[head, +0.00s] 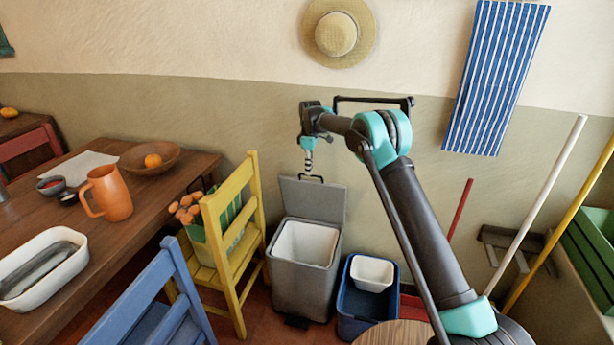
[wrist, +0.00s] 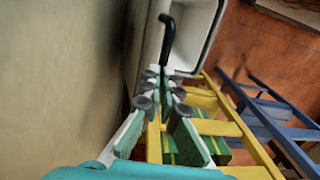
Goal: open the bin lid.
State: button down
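The grey bin (head: 303,287) stands on the floor beside the yellow chair. Its lid (head: 318,203) is raised, standing nearly upright at the back, and the white inner bucket (head: 305,243) shows open and empty. The black lid handle (head: 312,178) is at the lid's top edge. My gripper (head: 309,170) points down at this handle from above. In the wrist view the handle (wrist: 168,40) runs in between the fingertips of my gripper (wrist: 164,80), which look closed around it. The exact contact is partly hidden by the fingers. The bin's opening (wrist: 205,30) shows beyond.
The yellow chair (head: 252,222) with a green crate stands close left of the bin. A blue tub (head: 350,300) with a white container (head: 372,274) stands right. The table (head: 150,205) and blue chair (head: 165,292) are further left. A wall is close behind the bin.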

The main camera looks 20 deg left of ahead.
jog(key=shift+w+d+f, duration=0.15)
jog(key=shift+w+f, duration=0.2)
jog(key=shift+w, duration=0.3)
jog(key=shift+w+d+f, duration=0.15)
jog(key=shift+w+f, duration=0.2)
jog(key=shift+w, duration=0.25)
jog(key=c, duration=1.7)
grip_release()
jog(key=shift+w+a+f, duration=0.1)
jog(key=shift+w+f, duration=0.2)
jog(key=shift+f, duration=0.2)
jog(key=shift+o, duration=0.4)
jog(key=shift+s+r, duration=0.1)
jog(key=shift+r, duration=0.05)
jog(key=shift+s+a, duration=0.15)
jog(key=shift+r, duration=0.2)
